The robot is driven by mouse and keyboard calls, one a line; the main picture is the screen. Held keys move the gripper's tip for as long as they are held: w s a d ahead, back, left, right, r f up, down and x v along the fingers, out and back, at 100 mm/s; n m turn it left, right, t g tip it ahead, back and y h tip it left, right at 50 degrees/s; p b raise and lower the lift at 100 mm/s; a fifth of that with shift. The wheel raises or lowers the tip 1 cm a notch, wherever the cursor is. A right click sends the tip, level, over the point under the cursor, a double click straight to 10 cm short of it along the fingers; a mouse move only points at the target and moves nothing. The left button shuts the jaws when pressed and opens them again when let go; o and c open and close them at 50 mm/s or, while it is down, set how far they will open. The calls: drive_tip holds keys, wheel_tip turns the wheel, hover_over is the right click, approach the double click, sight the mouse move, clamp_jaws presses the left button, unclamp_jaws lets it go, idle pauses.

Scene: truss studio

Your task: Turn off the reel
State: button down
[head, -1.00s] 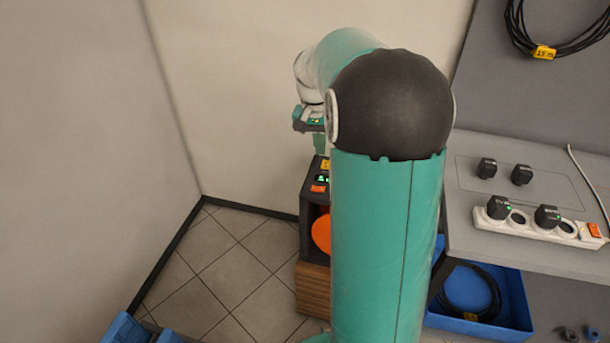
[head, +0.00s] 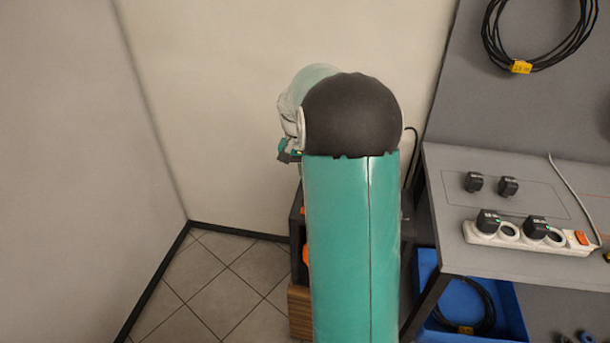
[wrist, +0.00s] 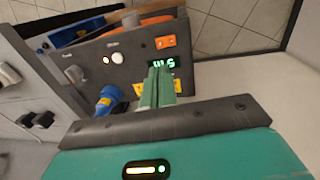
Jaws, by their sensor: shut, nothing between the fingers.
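The reel (head: 297,215) is a dark box at the wall, mostly hidden behind my arm in the head view; a sliver of its orange drum (head: 306,254) shows. In the wrist view its dark panel (wrist: 135,55) carries an orange rocker switch (wrist: 165,42), a white round button (wrist: 117,58), a lit green display (wrist: 163,63) and a yellow label (wrist: 142,88). A blue plug (wrist: 108,98) sits at the panel's lower edge. My gripper (wrist: 158,72) is shut and empty, its green fingertips overlapping the display's left part, below the orange switch in the picture. Contact cannot be told.
A wooden block (head: 299,308) stands under the reel. A grey bench (head: 450,225) at the right holds a white power strip (head: 530,239) and black adapters (head: 508,186). A blue bin (head: 505,298) with cable is below. Tiled floor (head: 225,285) at the left is clear.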

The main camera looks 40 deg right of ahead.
drive_tip(key=f, duration=0.7)
drive_tip(key=s+f, duration=0.1)
drive_tip(key=f, duration=0.3)
drive_tip(key=shift+d, duration=0.4)
drive_tip(key=shift+f, duration=0.1)
drive_tip(key=shift+s+f, duration=0.15)
drive_tip(key=shift+f, duration=0.05)
